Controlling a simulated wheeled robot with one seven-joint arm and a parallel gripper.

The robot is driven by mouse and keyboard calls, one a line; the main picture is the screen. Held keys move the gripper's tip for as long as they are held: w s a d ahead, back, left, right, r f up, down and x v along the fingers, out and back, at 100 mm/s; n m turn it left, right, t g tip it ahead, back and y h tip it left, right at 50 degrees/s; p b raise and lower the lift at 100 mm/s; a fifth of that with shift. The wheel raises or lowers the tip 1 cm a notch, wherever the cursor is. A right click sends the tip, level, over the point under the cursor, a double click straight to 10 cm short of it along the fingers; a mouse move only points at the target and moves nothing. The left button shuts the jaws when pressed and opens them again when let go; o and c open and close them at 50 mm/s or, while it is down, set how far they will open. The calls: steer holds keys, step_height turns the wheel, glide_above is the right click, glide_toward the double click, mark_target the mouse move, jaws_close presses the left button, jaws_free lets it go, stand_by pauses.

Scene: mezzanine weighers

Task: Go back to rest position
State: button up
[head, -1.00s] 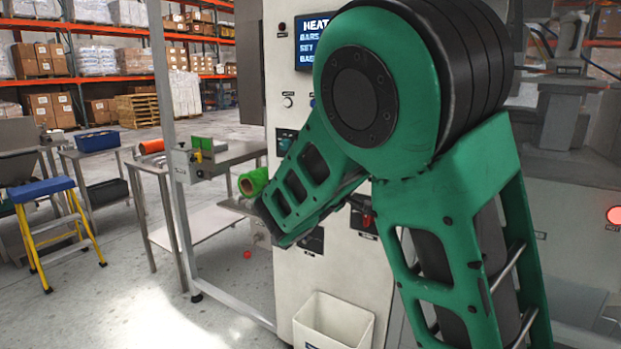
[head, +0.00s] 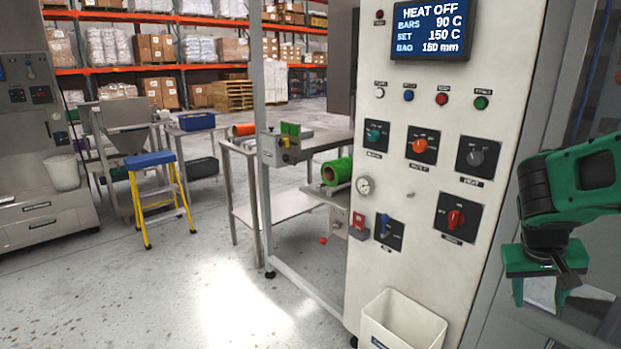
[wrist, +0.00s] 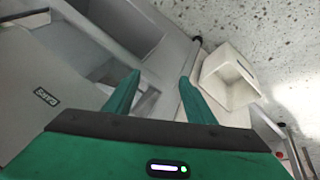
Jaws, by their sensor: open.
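My gripper (head: 540,290) hangs at the right of the head view, in front of the grey machine side and right of the white control panel (head: 410,235). Its fingers point down. In the wrist view my gripper (wrist: 158,95) shows two green fingers spread apart with nothing between them. The gripper is open and empty, clear of the panel. The screen (head: 430,30) reads HEAT OFF, bars 90 C, set 150 C, bag 150 mm.
A white bin (head: 405,322) is fixed low on the panel; the wrist view shows it too (wrist: 228,78). A green roll (head: 337,171) lies left of the panel. A yellow step stool (head: 158,195) stands at left. The floor (head: 200,290) in front is clear.

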steer(key=s+a+m+y, duration=0.1)
steer(key=s+a, duration=0.3)
steer(key=s, duration=0.4)
steer(key=s+a+g+y, duration=0.1)
steer(key=s+a+y, duration=0.3)
steer(key=s, duration=0.4)
steer(key=shift+a+r+m+g, duration=0.2)
steer(key=shift+a+m+g, duration=0.15)
steer(key=shift+a, duration=0.35)
steer(key=shift+s, duration=0.1)
steer(key=shift+w+f, duration=0.25)
steer(key=shift+w, duration=0.35)
